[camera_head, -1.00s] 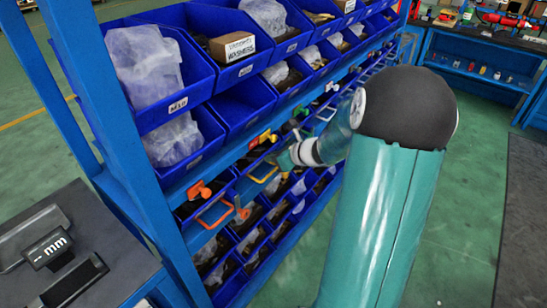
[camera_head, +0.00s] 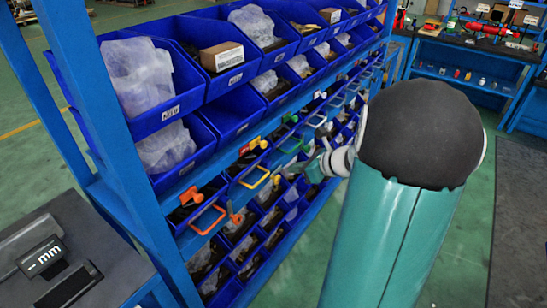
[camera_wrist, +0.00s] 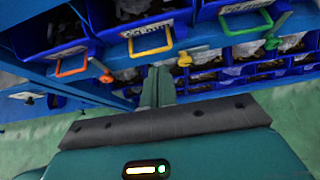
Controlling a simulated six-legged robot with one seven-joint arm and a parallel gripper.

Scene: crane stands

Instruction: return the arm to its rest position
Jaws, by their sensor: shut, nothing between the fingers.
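My arm (camera_head: 375,235) rises from the bottom of the head view to a dark rounded joint, which hides part of the forearm. Beyond the joint, my gripper (camera_head: 300,168) points left toward the blue bin rack (camera_head: 112,130). In the wrist view my gripper (camera_wrist: 158,72) is shut and empty, its two green fingers together, in front of the lower bins. Whether the fingertips touch the rack cannot be told.
An orange handle (camera_head: 208,219) and a yellow handle (camera_head: 255,178) hang on the rack near my gripper. A dark bench (camera_head: 75,265) with a caliper stands at the lower left. A workbench (camera_head: 470,52) stands at the back right.

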